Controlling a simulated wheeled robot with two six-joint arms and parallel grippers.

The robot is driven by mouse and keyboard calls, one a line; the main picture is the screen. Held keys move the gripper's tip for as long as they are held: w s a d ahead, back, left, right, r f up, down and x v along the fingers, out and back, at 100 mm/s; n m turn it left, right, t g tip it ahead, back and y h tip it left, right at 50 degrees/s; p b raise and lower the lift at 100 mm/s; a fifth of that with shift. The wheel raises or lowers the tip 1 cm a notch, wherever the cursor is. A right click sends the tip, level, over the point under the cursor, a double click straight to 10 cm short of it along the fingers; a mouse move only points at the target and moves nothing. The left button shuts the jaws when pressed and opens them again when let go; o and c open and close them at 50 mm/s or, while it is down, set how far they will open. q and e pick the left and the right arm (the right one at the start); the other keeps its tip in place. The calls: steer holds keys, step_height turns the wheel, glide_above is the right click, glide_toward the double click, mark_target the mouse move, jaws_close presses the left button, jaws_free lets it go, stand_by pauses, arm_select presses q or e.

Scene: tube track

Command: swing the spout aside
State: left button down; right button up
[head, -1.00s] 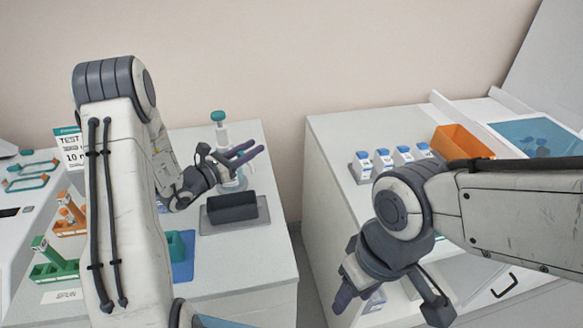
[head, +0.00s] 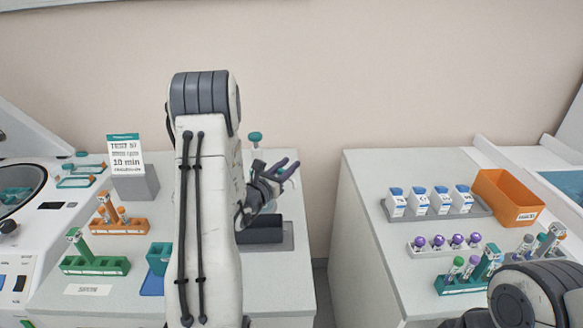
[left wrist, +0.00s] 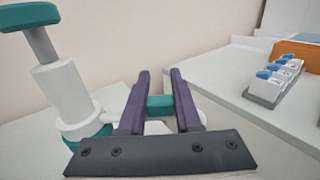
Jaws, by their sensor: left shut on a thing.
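The dispenser has a teal knob (head: 255,137) on top and stands at the back of the left bench. In the left wrist view its white column (left wrist: 62,92) rises at left with a teal collar at its foot. My left gripper (head: 290,168) is beside the dispenser, to its right in the head view. In the left wrist view the dark purple fingers of the gripper (left wrist: 158,85) have a teal part of the spout (left wrist: 160,105) between them and are shut on it. My arm hides much of the dispenser in the head view. My right gripper is out of view.
A black block on a grey plate (head: 287,236) lies in front of the dispenser. A sign (head: 126,155), an orange rack (head: 120,226) and a green rack (head: 95,265) stand left. The right bench holds white bottles (head: 430,200), an orange bin (head: 508,198) and tube racks.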

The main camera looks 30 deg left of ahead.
mark_target(279, 172)
arm_select(q)
steer(key=shift+r, duration=0.15)
steer(key=c, duration=0.6)
jaws_free()
steer(key=shift+s, duration=0.1)
steer(key=shift+s+f, duration=0.2)
steer(key=shift+s, duration=0.1)
steer(key=s+b, duration=0.3)
steer(key=s, duration=0.5)
steer(key=shift+s, duration=0.35)
steer(key=shift+s+d+r, duration=0.1)
steer(key=shift+s+r, duration=0.05)
steer(key=shift+s, duration=0.35)
